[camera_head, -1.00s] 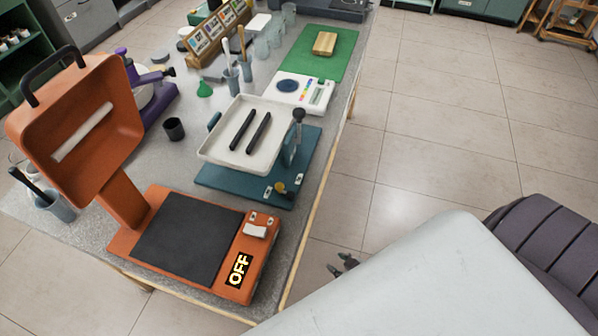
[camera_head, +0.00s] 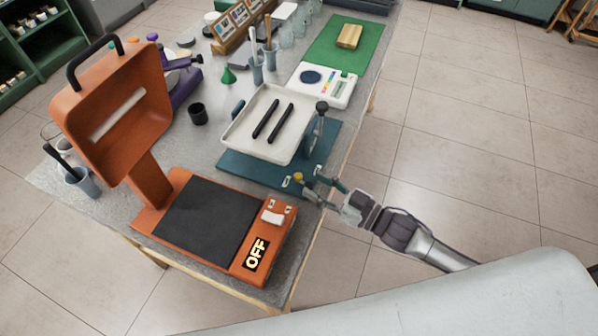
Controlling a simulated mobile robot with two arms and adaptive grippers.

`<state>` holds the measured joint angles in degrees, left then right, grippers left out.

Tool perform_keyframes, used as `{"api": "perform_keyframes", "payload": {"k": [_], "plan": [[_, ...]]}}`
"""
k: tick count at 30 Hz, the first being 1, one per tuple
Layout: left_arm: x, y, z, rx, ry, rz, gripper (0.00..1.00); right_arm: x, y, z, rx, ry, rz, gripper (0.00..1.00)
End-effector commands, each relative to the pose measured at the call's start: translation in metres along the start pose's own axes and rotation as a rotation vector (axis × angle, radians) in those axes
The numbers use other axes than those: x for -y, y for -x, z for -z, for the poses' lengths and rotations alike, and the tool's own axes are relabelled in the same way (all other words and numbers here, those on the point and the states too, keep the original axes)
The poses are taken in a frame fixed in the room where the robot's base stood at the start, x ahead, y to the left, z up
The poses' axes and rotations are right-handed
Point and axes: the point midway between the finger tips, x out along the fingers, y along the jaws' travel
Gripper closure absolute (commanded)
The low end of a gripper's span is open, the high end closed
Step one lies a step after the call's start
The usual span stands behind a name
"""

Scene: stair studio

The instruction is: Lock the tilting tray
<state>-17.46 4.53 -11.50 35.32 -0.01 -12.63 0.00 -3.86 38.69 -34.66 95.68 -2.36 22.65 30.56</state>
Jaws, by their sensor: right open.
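The tilting tray (camera_head: 262,143) is a shallow white tray with two black rods (camera_head: 272,120) lying in it. It stands over a teal base plate (camera_head: 250,171), with a black-knobbed lever (camera_head: 322,106) at its right side. I cannot tell its exact tilt. A small yellow knob (camera_head: 298,177) sits at the base's front right corner, beside a white label (camera_head: 287,182). My right gripper (camera_head: 312,186) is open at that corner, its fingertips close to the yellow knob. I cannot tell whether they touch it. My left gripper is out of view.
An orange device (camera_head: 272,255) with a dark plate and an "OFF" display stands in front, its raised orange hood (camera_head: 120,95) at left. A white scale (camera_head: 322,85) and a green mat (camera_head: 330,62) lie behind the tray. Open floor lies right of the table.

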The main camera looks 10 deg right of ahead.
Motion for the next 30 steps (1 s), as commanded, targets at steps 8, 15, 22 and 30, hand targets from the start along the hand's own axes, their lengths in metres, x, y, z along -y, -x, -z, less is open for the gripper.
{"api": "perform_keyframes", "payload": {"k": [8,15,22,30], "plan": [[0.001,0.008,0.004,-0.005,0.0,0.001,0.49,-0.001,-0.047,0.001,-0.001,0.0,-0.001,0.56],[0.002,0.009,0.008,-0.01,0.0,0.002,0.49,0.0,-0.059,0.0,0.001,0.001,0.0,0.56],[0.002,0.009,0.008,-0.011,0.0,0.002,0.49,0.0,-0.059,-0.001,0.001,0.001,-0.001,0.57],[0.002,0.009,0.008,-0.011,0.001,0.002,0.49,0.0,-0.059,0.0,0.001,0.001,-0.001,1.0]]}}
